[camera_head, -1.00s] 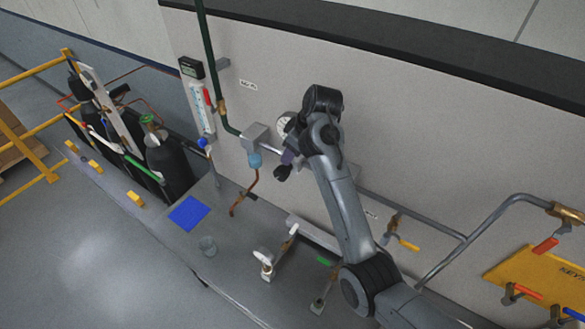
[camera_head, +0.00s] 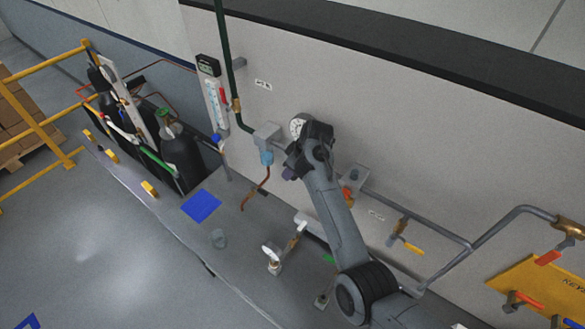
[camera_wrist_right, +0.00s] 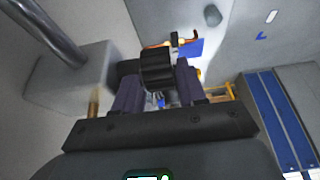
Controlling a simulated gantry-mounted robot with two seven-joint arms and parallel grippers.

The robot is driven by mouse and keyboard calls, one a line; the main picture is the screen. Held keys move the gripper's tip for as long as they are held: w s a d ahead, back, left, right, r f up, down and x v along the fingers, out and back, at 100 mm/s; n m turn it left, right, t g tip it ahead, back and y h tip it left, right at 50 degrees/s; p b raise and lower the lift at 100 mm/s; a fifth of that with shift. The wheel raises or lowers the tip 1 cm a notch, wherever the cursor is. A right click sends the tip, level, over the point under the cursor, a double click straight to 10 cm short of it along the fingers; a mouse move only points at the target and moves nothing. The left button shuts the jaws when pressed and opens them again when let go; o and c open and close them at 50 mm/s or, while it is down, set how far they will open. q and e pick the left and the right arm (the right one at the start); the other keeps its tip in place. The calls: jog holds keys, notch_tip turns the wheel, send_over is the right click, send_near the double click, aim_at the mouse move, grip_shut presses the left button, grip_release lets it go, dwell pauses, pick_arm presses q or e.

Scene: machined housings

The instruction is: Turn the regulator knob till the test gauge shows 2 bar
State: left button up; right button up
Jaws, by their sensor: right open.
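A regulator with a grey block (camera_head: 266,134) and a blue bowl (camera_head: 266,157) is mounted on the wall panel. A round white gauge (camera_head: 298,126) sits beside it, partly behind my right wrist. Another small white-faced gauge (camera_head: 270,252) stands on the bench. Neither dial reading is legible, and I cannot tell which is the test gauge. My right gripper (camera_head: 290,165) is beside the regulator. In the right wrist view, a black ridged knob (camera_wrist_right: 157,71) lies between the open fingers (camera_wrist_right: 158,88); contact is unclear. The head view hides the knob. My left gripper is not in view.
A green pipe (camera_head: 225,60) drops to the regulator, and a copper tube (camera_head: 257,190) hangs below. A flowmeter panel (camera_head: 214,98) is to the left. A blue mat (camera_head: 201,206) and a cup (camera_head: 218,238) are on the bench. Yellow-handled valve piping (camera_head: 408,245) runs right.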

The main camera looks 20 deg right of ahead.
jog(key=shift+c, duration=0.4)
jog(key=c, duration=0.6)
jog(key=shift+w+a+r+g+h, duration=0.1)
jog(key=shift+w+g+h, duration=0.1)
jog(key=shift+g+h, duration=0.45)
jog(key=shift+a+g+h, duration=0.1)
jog(key=shift+g+h, duration=0.15)
jog(key=shift+g, duration=0.4)
jog(key=shift+f+g+b, duration=0.2)
jog(key=shift+g+b, duration=0.1)
jog(key=shift+b, duration=0.15)
jog(key=b, duration=0.2)
jog(key=g+h+b, duration=0.1)
jog(key=b, duration=0.2)
jog(key=shift+w+a+f, duration=0.1)
jog(key=shift+w+f, duration=0.1)
jog(key=shift+f, duration=0.15)
jog(key=shift+r+b, duration=0.2)
jog(key=shift+b, duration=0.35)
jog(key=shift+r, duration=0.15)
